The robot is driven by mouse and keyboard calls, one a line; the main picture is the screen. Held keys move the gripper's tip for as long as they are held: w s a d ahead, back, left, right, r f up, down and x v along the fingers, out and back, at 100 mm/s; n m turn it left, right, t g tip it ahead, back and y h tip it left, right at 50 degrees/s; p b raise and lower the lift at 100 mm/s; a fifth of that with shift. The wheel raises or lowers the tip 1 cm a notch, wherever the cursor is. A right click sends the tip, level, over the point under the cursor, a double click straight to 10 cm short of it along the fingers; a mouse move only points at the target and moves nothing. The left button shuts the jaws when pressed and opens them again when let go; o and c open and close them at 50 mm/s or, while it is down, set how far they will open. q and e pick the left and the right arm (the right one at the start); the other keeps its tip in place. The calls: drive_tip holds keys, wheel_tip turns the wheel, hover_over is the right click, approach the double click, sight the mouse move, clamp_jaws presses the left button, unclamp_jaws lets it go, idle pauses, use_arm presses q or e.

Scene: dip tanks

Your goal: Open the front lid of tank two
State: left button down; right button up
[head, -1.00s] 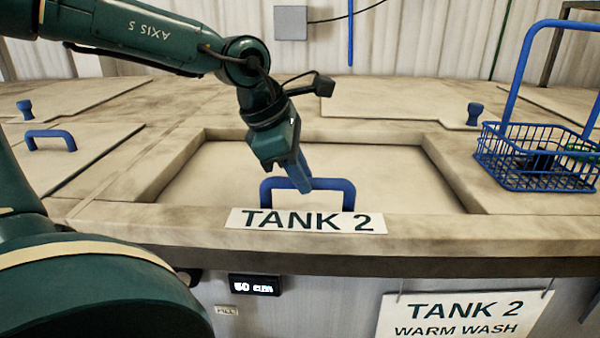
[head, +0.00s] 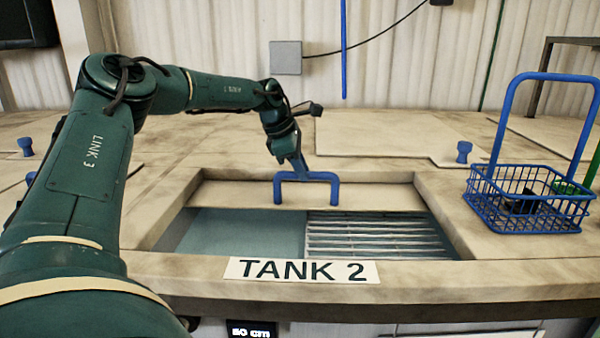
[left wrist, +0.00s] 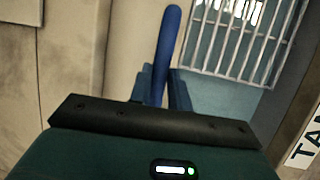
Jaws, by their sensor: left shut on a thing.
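The front lid (head: 385,197) of tank two is a beige panel with a blue bar handle (head: 322,176). It lies toward the back of the framed opening behind the TANK 2 label (head: 302,270). The front part of the opening is uncovered and shows blue-grey liquid (head: 245,232) and a slatted grid (head: 375,238). My left gripper (head: 302,168) is shut on the handle. In the left wrist view the blue handle (left wrist: 168,45) stands between the fingers, with the grid (left wrist: 240,40) beyond it. My right gripper is not in view.
A blue wire basket (head: 530,205) with a tall handle stands right of the opening and holds a dark item. Blue knobs (head: 464,150) and (head: 26,146) stand on neighbouring lids. A corrugated wall and grey box (head: 285,57) are behind.

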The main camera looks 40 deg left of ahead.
use_arm(q)
drive_tip(key=shift+w+a+r+p, duration=0.1)
drive_tip(key=shift+w+a+p, duration=0.25)
drive_tip(key=shift+w+a, duration=0.95)
drive_tip(key=shift+w+d, duration=0.1)
drive_tip(key=shift+d, duration=0.05)
drive_tip(key=c, duration=1.3)
unclamp_jaws()
drive_tip(key=v, duration=1.3)
drive_tip(key=shift+b, duration=0.45)
drive_tip(key=shift+r, duration=0.1)
